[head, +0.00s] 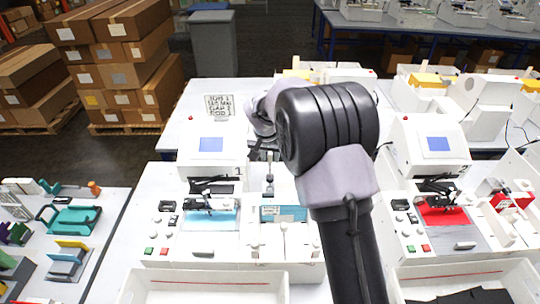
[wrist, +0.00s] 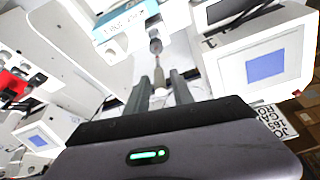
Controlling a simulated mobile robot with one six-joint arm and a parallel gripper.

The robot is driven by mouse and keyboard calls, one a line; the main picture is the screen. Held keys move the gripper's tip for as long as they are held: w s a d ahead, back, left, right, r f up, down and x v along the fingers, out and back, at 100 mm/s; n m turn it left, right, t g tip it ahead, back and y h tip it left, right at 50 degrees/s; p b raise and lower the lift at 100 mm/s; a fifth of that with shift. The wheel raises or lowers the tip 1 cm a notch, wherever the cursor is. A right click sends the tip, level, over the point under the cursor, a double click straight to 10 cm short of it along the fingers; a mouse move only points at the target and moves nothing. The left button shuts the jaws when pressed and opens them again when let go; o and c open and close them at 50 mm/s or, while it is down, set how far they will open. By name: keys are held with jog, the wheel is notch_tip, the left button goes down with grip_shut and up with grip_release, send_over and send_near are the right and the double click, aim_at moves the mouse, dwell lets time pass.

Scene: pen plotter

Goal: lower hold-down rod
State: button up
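The hold-down rod (head: 269,178) stands upright on the machine labelled 1 (head: 212,140), just right of its blue screen in the head view. In the wrist view the rod (wrist: 159,72) is a thin light shaft with a dark round part at its far end. My gripper (wrist: 162,80) is open, with one finger on each side of the rod and gaps showing between them. In the head view my gripper (head: 262,152) is partly hidden behind my arm, at the top of the rod. A light-blue block (head: 284,213) sits beside the rod's lower end.
A second machine (head: 428,148) labelled 2, with red material, stands to the right. White trays (head: 205,284) lie at the front edge. A side table (head: 62,238) at left holds coloured parts. More machines and stacked cardboard boxes (head: 125,65) stand behind.

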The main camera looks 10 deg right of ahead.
grip_shut()
dwell(1.2)
